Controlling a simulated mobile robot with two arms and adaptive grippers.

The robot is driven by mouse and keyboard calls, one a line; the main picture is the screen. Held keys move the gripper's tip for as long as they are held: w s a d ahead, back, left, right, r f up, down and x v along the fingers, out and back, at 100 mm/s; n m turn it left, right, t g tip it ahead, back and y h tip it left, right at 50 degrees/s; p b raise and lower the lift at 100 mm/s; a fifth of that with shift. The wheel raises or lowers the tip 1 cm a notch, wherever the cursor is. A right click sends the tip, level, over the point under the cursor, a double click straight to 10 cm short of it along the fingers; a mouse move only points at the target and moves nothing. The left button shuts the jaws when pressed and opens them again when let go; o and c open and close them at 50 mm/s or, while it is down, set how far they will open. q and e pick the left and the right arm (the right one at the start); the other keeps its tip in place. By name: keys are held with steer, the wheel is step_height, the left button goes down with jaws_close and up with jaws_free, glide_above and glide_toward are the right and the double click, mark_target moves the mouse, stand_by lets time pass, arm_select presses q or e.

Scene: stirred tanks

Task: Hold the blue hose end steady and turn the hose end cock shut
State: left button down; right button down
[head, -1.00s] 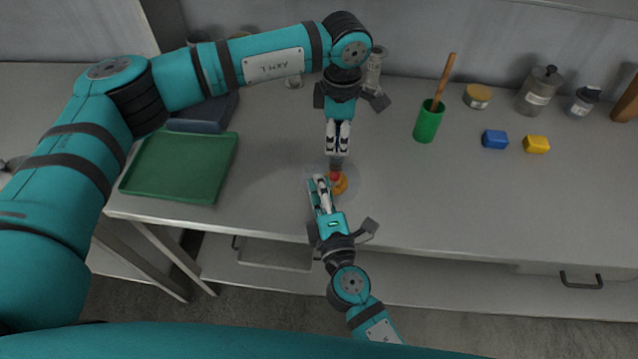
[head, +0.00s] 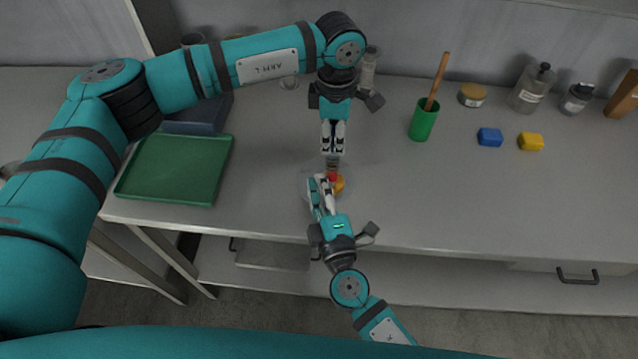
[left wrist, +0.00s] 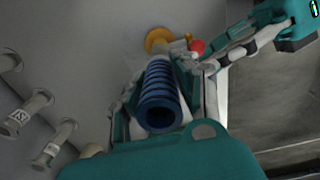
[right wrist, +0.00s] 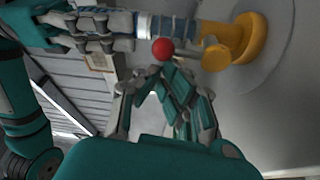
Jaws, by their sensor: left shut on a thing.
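The blue hose end (left wrist: 160,95) is a ribbed tube lying between the fingers of my left gripper (head: 333,152), which is shut on it. In the right wrist view the left gripper (right wrist: 135,28) reaches in from the left around the hose. The hose end cock shows as a red ball knob (right wrist: 162,49) beside a yellow round fitting (right wrist: 250,38); the knob also shows in the left wrist view (left wrist: 197,46). My right gripper (right wrist: 168,78) has its fingertips together just at the red knob. Whether they touch it is unclear.
A green tray (head: 175,168) lies on the left of the bench. A green cup (head: 423,122) with a wooden handle stands at right, with a blue block (head: 490,137), a yellow block (head: 530,141) and jars beyond. The right front of the bench is clear.

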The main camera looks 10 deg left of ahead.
steer(key=shift+d+f+m+t+h, duration=0.25)
steer(key=shift+d+m+t, duration=0.15)
steer(key=shift+d+m, duration=0.75)
steer(key=shift+d+f+m+t+h, duration=0.2)
steer(key=shift+d+m+t, duration=0.2)
steer(key=shift+d+m, duration=0.75)
steer(key=shift+d+f+m+t+h, duration=0.2)
steer(key=shift+d+m+t, duration=0.3)
steer(key=shift+m, duration=1.1)
steer(key=shift+d, duration=0.1)
steer(key=s, duration=0.9)
steer(key=shift+s+r, duration=0.15)
steer(key=shift+r, duration=0.15)
